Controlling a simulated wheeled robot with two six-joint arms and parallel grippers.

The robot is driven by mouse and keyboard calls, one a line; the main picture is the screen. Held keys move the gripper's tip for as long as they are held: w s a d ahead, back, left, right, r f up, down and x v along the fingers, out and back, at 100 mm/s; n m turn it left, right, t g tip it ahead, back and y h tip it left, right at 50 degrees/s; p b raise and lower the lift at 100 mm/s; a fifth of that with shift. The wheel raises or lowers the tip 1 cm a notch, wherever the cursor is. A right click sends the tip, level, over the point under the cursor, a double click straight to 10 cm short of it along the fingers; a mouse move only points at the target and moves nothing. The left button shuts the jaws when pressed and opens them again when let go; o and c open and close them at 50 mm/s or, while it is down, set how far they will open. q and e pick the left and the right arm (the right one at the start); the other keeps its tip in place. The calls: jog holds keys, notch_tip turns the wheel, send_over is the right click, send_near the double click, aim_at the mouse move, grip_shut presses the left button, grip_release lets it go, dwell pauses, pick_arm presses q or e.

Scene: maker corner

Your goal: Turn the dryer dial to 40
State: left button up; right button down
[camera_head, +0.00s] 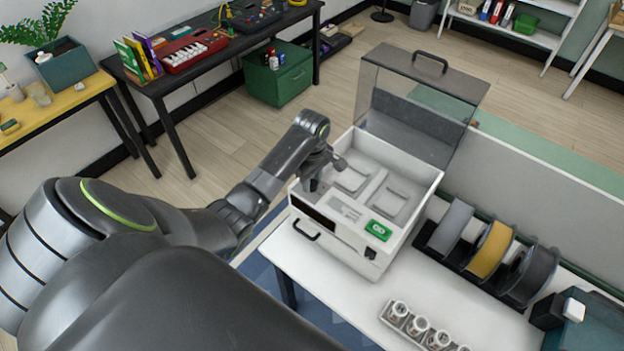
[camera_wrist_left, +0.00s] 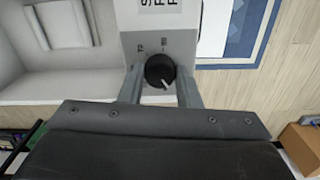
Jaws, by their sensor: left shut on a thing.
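The white dryer (camera_head: 365,262) stands on a white table with its clear grey lid (camera_head: 415,95) raised. My left gripper (camera_head: 312,184) reaches down at the dryer's left front corner, and the dial is hidden there in the head view. In the left wrist view the black round dial (camera_wrist_left: 159,70) sits on a grey panel between the two fingers of my left gripper (camera_wrist_left: 160,88), which is shut on it. A pale pointer mark on the dial points toward the lower right of that picture. Small numbers print beside the dial, too small to read surely. My right gripper is not in view.
Several filament spools (camera_head: 490,249) stand on a black rack right of the dryer. A tray of small white jars (camera_head: 418,327) lies near the table's front. A low grey partition (camera_head: 545,200) runs behind.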

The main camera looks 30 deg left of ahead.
pick_arm(q)
jog(key=shift+r+n, duration=0.1)
jog(key=shift+n, duration=0.5)
jog(key=o, duration=1)
jog(key=shift+w, duration=0.1)
